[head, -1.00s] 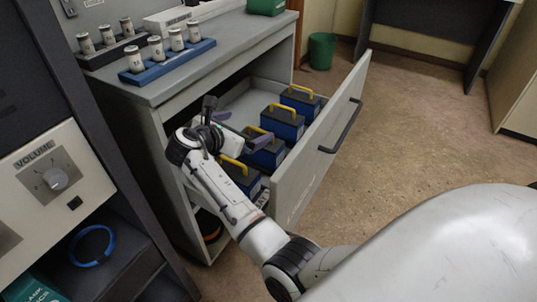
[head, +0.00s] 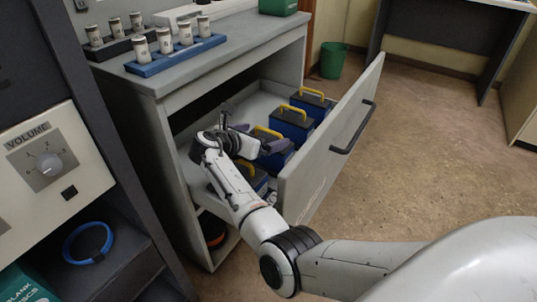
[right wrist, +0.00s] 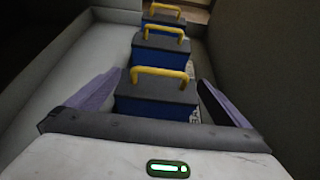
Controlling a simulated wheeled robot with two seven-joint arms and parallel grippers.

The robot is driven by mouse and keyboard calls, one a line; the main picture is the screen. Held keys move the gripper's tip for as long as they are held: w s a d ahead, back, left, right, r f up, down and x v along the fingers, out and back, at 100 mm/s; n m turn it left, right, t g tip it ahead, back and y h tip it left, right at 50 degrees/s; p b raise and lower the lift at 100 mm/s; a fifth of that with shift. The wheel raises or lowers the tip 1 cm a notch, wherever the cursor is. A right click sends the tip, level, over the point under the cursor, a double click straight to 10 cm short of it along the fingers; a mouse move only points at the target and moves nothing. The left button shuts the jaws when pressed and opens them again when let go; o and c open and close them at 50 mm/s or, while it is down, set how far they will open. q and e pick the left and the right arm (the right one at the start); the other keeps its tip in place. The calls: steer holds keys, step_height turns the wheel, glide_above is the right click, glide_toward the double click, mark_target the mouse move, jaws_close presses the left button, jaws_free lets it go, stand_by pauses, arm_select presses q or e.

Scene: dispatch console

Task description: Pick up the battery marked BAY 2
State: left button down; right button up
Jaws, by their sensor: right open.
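Several blue batteries with dark tops and yellow handles stand in a row in the open drawer (head: 330,138). In the head view they are the far battery (head: 313,102), the one before it (head: 292,126), a third partly behind my gripper (head: 272,160), and a near one (head: 254,181) behind my arm. I cannot read a BAY 2 marking on any. My right gripper (head: 258,137) is open over the third battery. In the right wrist view its fingers (right wrist: 158,95) lie either side of the nearest battery (right wrist: 155,103) and its handle, with nothing gripped. My left gripper is out of view.
The drawer's tall front panel with its dark handle (head: 354,128) stands right of the batteries. The cabinet top (head: 225,50) overhangs on the left, carrying a blue rack (head: 176,56) of white cylinders. A green bin (head: 333,61) stands on the floor beyond.

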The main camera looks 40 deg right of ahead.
steer(key=shift+w+d+f, duration=0.25)
steer(key=shift+d+f, duration=0.05)
steer(key=shift+d, duration=0.25)
steer(key=shift+c, duration=0.4)
steer(key=c, duration=1.8)
steer(key=shift+w+r, duration=0.1)
steer(key=shift+r, duration=0.2)
steer(key=shift+c, duration=1.4)
